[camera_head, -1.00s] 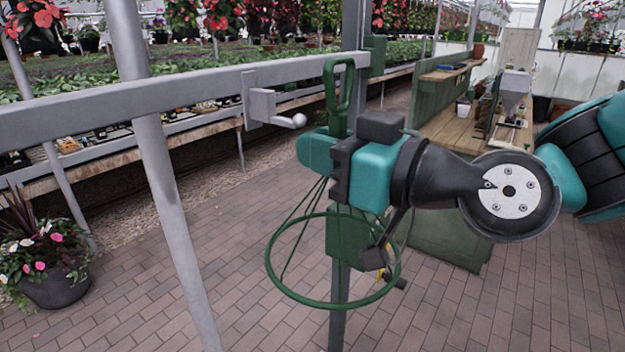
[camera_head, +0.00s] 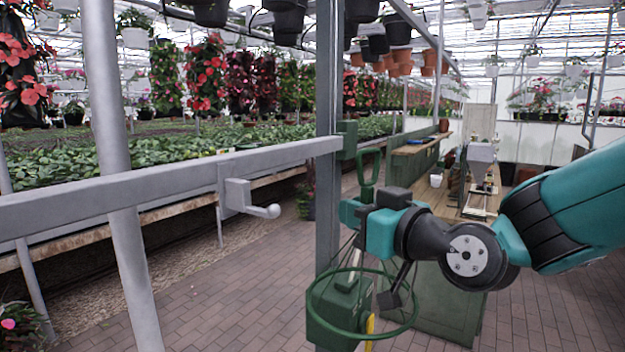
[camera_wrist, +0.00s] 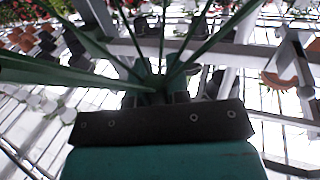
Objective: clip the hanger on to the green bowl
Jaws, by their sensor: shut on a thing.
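My gripper (camera_head: 360,214) is shut on the hanger, just below its green loop handle (camera_head: 369,168). Thin straps spread down from the grip to the hanger's wide green ring (camera_head: 414,318), which hangs below, open and roughly level. In the wrist view, the hanger's green straps (camera_wrist: 202,45) fan out from the dark jaws. No green bowl can be made out in either view, and nothing is seen clipped to the ring.
A grey rail (camera_head: 130,185) crosses the left, with a ball-ended hook (camera_head: 265,211) left of my gripper. A grey post (camera_head: 328,110) and a green box (camera_head: 335,312) stand close by the hanger. A wooden bench (camera_head: 440,200) is behind. Brick floor lies open at lower left.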

